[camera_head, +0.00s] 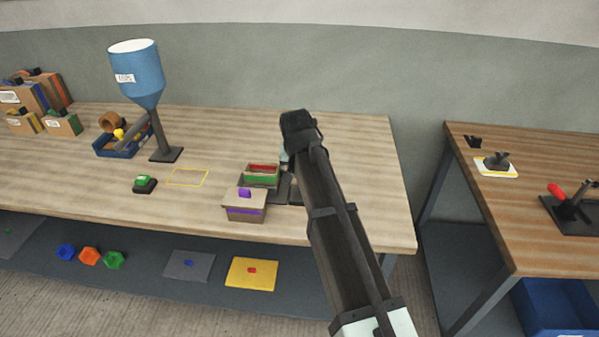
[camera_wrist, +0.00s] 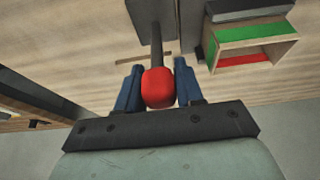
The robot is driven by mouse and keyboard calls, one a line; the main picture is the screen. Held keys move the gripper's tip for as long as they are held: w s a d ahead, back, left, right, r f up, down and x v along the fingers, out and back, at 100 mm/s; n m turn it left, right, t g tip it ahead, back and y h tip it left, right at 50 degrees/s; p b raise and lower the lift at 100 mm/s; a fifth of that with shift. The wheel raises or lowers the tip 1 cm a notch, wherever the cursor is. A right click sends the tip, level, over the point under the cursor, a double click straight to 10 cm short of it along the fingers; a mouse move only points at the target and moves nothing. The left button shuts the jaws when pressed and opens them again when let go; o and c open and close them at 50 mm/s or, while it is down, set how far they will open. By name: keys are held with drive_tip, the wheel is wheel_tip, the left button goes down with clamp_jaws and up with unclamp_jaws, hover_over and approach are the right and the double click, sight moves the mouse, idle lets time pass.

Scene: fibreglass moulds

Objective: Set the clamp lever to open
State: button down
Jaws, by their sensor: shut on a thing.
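In the wrist view the clamp lever is a dark bar (camera_wrist: 157,42) ending in a red knob (camera_wrist: 158,88). My gripper (camera_wrist: 157,84) has its two blue fingers on either side of the knob and is shut on it. The lever runs from the knob toward a dark base (camera_wrist: 150,8) at the picture's top edge. In the head view my arm hides the knob and my fingers; part of a dark base plate (camera_head: 283,190) shows beside the arm on the main table. The lever's angle cannot be told well.
A wooden box with green and red bands (camera_wrist: 252,45) is close beside the lever; a lidded box with a purple knob (camera_head: 245,204) stands in front. A blue hopper (camera_head: 138,72) stands left on the main table (camera_head: 370,165). Another red-handled device (camera_head: 557,191) is on the right table.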

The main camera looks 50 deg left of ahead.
drive_tip(key=shift+w+a+r, duration=0.1)
drive_tip(key=shift+w+a, duration=0.45)
drive_tip(key=shift+a, duration=0.05)
drive_tip(key=shift+w+a+g+h, duration=0.2)
drive_tip(key=shift+w+g+h, duration=0.05)
drive_tip(key=shift+g+h, duration=0.25)
drive_tip(key=shift+w+a+f, duration=0.6)
drive_tip(key=shift+w+a, duration=0.05)
drive_tip(key=shift+w, duration=0.05)
drive_tip(key=shift+s+d+f, duration=0.15)
drive_tip(key=shift+d, duration=0.05)
drive_tip(key=c, duration=1.1)
unclamp_jaws()
drive_tip(key=o, duration=0.3)
drive_tip(key=shift+a, duration=0.15)
drive_tip(key=shift+r, duration=0.2)
drive_tip(key=v, duration=1.3)
drive_tip(key=shift+r, duration=0.35)
